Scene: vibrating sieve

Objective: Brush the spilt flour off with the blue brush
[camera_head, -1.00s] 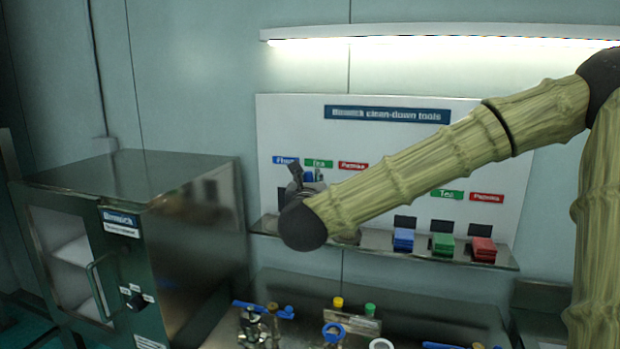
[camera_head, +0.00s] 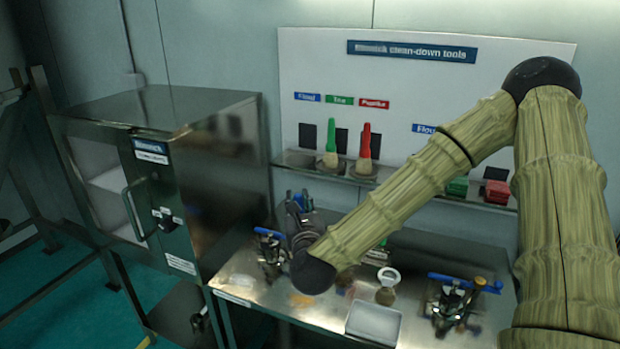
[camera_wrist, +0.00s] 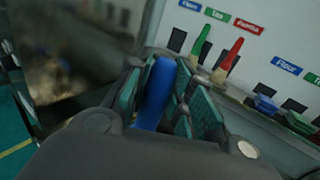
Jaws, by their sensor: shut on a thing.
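My gripper (camera_head: 301,212) is above the back of the steel bench (camera_head: 262,303), left of the middle. It is shut on the blue brush (camera_wrist: 157,92), whose blue handle stands between the green finger pads in the wrist view. A bit of blue also shows at the gripper in the head view. The brush's bristles are hidden. A pale, whitish patch (camera_head: 243,281) lies on the bench's left end; it looks like flour, but is small.
Green (camera_head: 331,140) and red (camera_head: 366,145) brushes stand on the wall shelf. Blue-handled clamp-like fittings (camera_head: 270,248) (camera_head: 452,300) stand on the bench, with a pale tray (camera_head: 374,322) at the front. A steel cabinet (camera_head: 165,180) stands close on the left.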

